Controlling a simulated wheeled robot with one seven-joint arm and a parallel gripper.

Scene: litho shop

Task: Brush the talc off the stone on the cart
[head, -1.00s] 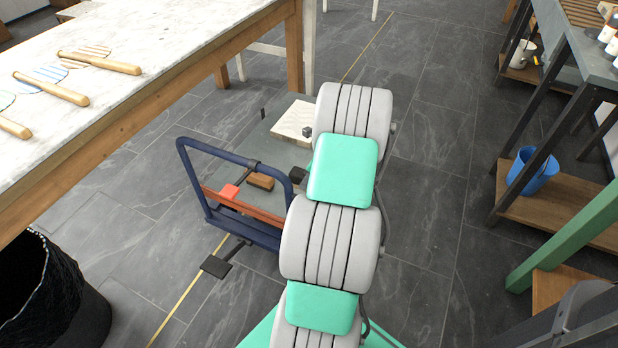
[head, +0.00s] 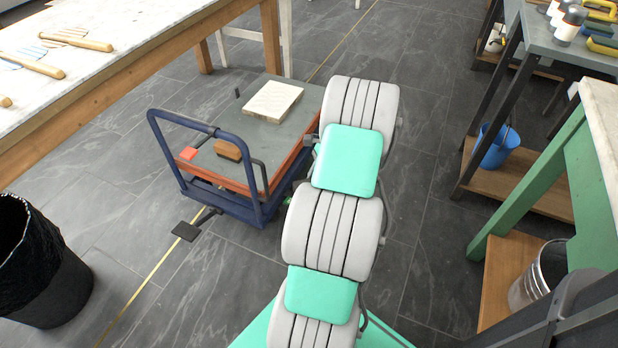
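The cart (head: 236,180) stands on the floor left of my arm, with a grey top, red-orange sides, a dark blue frame and a blue push handle (head: 152,128). The stone, a pale slab (head: 272,101) with faint streaks, lies flat toward the far end of the cart top. Talc cannot be told from the stone's pale surface. A brown block (head: 227,149), perhaps the brush, lies on the near part of the top, apart from the stone. My gripper is not visible; my arm's grey and green links cover the area just right of the cart.
A long marble-topped table (head: 80,75) stands at left, with wooden-handled tools on it. A black basket (head: 45,275) is at lower left. Shelving with a blue bucket (head: 497,146) and a green-legged bench (head: 535,185) stand at right.

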